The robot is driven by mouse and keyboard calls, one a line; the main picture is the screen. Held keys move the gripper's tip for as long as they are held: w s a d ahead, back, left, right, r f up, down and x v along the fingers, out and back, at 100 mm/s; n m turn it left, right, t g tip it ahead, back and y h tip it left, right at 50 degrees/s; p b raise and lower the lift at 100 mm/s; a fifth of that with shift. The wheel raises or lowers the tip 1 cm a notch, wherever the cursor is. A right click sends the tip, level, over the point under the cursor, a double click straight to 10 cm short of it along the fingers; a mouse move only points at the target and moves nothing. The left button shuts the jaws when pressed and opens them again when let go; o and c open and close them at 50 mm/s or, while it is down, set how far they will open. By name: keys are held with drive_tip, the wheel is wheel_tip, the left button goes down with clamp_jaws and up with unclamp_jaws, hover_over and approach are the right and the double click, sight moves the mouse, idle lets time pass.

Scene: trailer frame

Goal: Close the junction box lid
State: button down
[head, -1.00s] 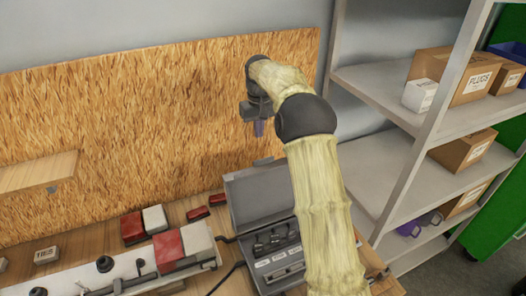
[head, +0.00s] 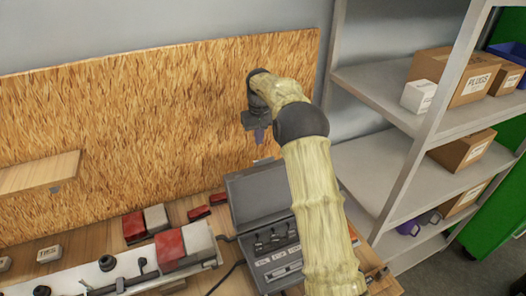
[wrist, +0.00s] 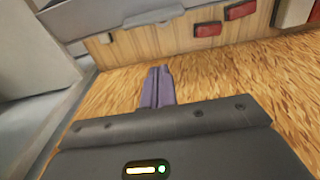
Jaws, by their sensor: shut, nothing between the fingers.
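The junction box (head: 275,245) is a grey case on the bench, with a row of dark connectors and white labels inside. Its lid (head: 258,194) stands open, raised at the back side of the box. My arm covers part of the box's right side. My gripper (head: 259,136) hangs above and behind the raised lid, in front of the wood board, apart from the lid. In the wrist view its purple fingers (wrist: 157,86) are together and hold nothing.
Red and white blocks (head: 170,245) and a rail with black fittings (head: 107,263) lie left of the box. A dark cable runs beside the box. A grey shelf (head: 390,95) with cartons stands at right. The wood board (head: 130,125) closes off the back.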

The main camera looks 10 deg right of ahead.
drive_tip(key=shift+s+d+f+p, duration=0.2)
drive_tip(key=shift+s+f+p, duration=0.7)
drive_tip(key=shift+f+p, duration=0.15)
drive_tip(key=shift+s+d+f+p, duration=0.15)
drive_tip(key=shift+s+f+p, duration=0.75)
drive_tip(key=shift+f, duration=0.1)
drive_tip(key=shift+w, duration=0.1)
drive_tip(key=shift+d, duration=0.1)
drive_tip(key=shift+b, duration=0.3)
